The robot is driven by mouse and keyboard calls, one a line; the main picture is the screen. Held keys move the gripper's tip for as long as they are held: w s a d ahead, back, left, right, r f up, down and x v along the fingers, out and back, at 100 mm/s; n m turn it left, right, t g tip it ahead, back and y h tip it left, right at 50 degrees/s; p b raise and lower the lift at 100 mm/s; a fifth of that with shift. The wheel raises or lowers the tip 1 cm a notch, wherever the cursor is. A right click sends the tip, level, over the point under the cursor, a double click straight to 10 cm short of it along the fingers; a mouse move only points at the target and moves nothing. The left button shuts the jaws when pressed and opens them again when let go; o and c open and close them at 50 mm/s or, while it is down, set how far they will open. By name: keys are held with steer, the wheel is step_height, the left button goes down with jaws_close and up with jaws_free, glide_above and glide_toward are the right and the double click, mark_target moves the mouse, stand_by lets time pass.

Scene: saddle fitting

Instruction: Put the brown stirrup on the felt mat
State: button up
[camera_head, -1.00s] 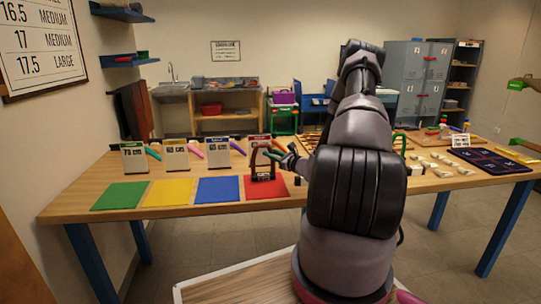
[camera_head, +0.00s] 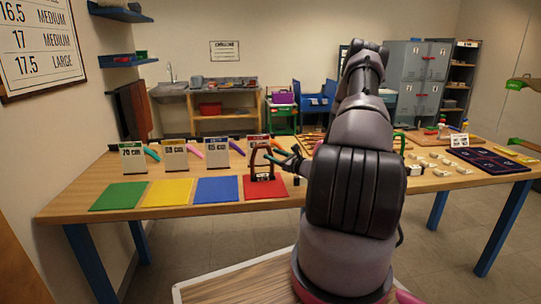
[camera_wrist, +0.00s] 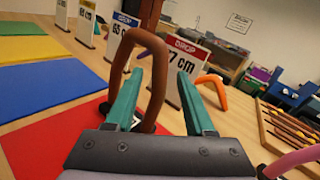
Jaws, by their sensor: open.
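The brown stirrup (camera_head: 253,162) stands upright at the red square (camera_head: 265,190) on the long wooden table. In the wrist view the stirrup (camera_wrist: 158,82) is an arch close in front of my gripper (camera_wrist: 160,85). My gripper is open, with teal fingers. The stirrup's right leg shows between the fingers, and the left finger overlaps the arch's opening; contact is not clear. The stirrup's lower part is partly hidden by my gripper in the wrist view. In the head view my gripper (camera_head: 284,156) is small beside the stirrup. Which surface is the felt mat I cannot tell.
Green (camera_head: 119,196), yellow (camera_head: 168,192) and blue (camera_head: 217,189) squares lie left of the red one. Several cm signs (camera_wrist: 191,68) stand behind them, with coloured arches nearby. A dark sectioned mat (camera_head: 490,160) and small pale blocks lie at the table's right.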

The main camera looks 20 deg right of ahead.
steer(key=v, duration=0.9)
steer(key=s+a+r+n+g+y, duration=0.2)
steer(key=s+a+r+n+g, duration=0.15)
steer(key=a+r+n, duration=0.3)
steer(key=s+a+r+n+g+y, duration=0.25)
steer(key=a+r+n+g, duration=0.25)
steer(key=a+r, duration=0.25)
steer(key=s+a+r+n+g+y, duration=0.2)
steer(key=s+a+r+n+g, duration=0.3)
steer(key=a, duration=0.3)
steer(key=s+r+n+t+h, duration=0.3)
steer(key=s+r+n+h, duration=0.6)
steer(key=s+r, duration=0.6)
steer(key=shift+r+t+h, duration=0.3)
steer(key=shift+t+h, duration=0.05)
steer(key=shift+h, duration=0.3)
